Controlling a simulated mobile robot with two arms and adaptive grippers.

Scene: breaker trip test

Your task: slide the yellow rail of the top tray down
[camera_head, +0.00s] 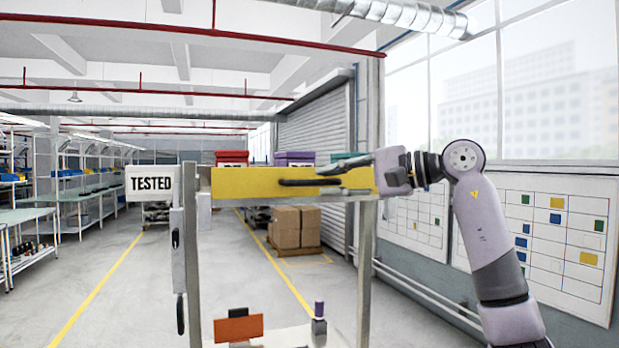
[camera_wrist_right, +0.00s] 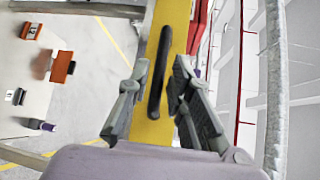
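The yellow rail (camera_head: 245,184) spans level between two grey posts, with a black bar handle (camera_head: 297,182) on its front. It also shows in the right wrist view (camera_wrist_right: 176,22), with the handle (camera_wrist_right: 160,75) running along it. My right gripper (camera_head: 326,181) reaches in from the right. One finger is above the handle and one below it. In the right wrist view the fingers stand apart on either side of the handle, with gaps visible, so the gripper is open. I cannot make out the top tray's inside behind the rail. My left gripper is not in view.
A white "TESTED" sign (camera_head: 150,183) stands by the left post (camera_head: 191,250). Below the rail, a pale surface holds an orange block (camera_head: 238,329) and a purple-topped piece (camera_head: 319,318). Cardboard boxes (camera_head: 287,228) stand farther back. The space directly below the rail looks clear.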

